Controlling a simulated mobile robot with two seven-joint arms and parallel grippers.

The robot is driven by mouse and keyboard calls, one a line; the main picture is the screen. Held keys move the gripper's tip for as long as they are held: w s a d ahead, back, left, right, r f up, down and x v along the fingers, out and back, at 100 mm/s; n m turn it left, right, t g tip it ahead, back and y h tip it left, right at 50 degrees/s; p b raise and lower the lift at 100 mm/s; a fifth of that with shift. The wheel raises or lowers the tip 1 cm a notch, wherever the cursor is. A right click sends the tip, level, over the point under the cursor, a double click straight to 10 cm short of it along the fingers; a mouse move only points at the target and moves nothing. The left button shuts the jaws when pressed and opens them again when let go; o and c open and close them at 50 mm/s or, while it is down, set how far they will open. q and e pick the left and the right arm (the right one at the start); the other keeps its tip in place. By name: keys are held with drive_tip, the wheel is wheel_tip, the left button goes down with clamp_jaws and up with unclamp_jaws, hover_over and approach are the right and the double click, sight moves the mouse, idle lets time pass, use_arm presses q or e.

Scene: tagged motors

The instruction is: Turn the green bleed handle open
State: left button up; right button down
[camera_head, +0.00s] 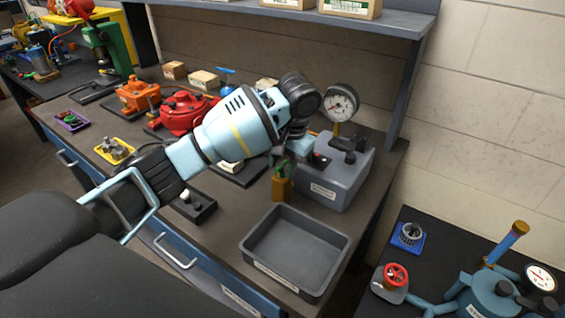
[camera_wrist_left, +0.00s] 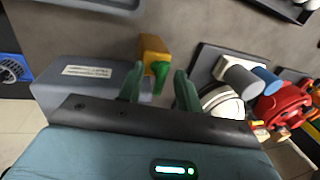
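The green bleed handle (camera_wrist_left: 158,74) sits on a brass valve block (camera_wrist_left: 153,49) at the side of a grey test unit (camera_wrist_left: 85,88) in the wrist view. In the head view the brass block (camera_head: 282,189) stands in front of the grey unit (camera_head: 338,178), with green at its top partly covered by my gripper. My left gripper (camera_wrist_left: 160,82) is open. Its two dark green fingers stand on either side of the handle, with a visible gap to the right finger. Contact with the left finger cannot be told. My right gripper is not in view.
An empty grey tray (camera_head: 296,250) lies in front of the unit. A pressure gauge (camera_head: 340,103) rises behind it. Red (camera_head: 183,110) and orange (camera_head: 137,95) motors stand to the left. A shelf post (camera_head: 407,85) is at the right.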

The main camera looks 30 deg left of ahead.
use_arm(q)
drive_tip(key=shift+r, duration=0.15)
wheel_tip(320, 180, up, 7)
drive_tip(key=d, duration=0.1)
drive_tip(key=shift+d+r, duration=0.2)
drive_tip(key=shift+d, duration=0.05)
idle(0.3)
drive_tip(key=shift+s, duration=0.1)
idle(0.4)
